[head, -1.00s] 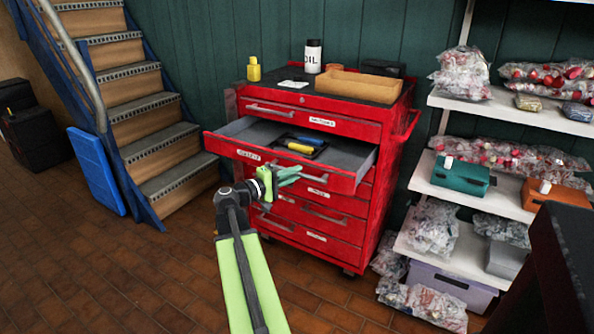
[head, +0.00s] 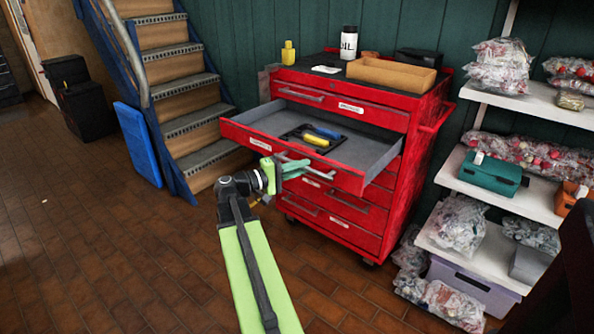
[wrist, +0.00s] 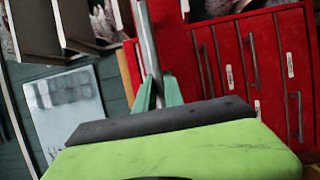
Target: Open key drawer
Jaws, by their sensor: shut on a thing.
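The red tool cabinet (head: 345,225) stands against the green wall in the head view. Its second drawer (head: 345,178) is pulled well out, and its grey inside shows. A black tray (head: 313,139) with a yellow-handled and a blue-handled tool lies in it. My gripper (head: 294,168) is at the drawer's front, shut on its metal handle (head: 318,172). In the wrist view the green fingers (wrist: 160,92) close around a grey bar, the handle (wrist: 149,45). The text on the drawer labels is too small to read.
A stair (head: 175,100) and a blue panel (head: 139,143) stand to the left. Shelves (head: 500,190) with bagged goods stand to the right. A brown tray (head: 391,75), a bottle (head: 349,42) and a yellow container (head: 289,53) sit on the cabinet top. Floor at lower left is free.

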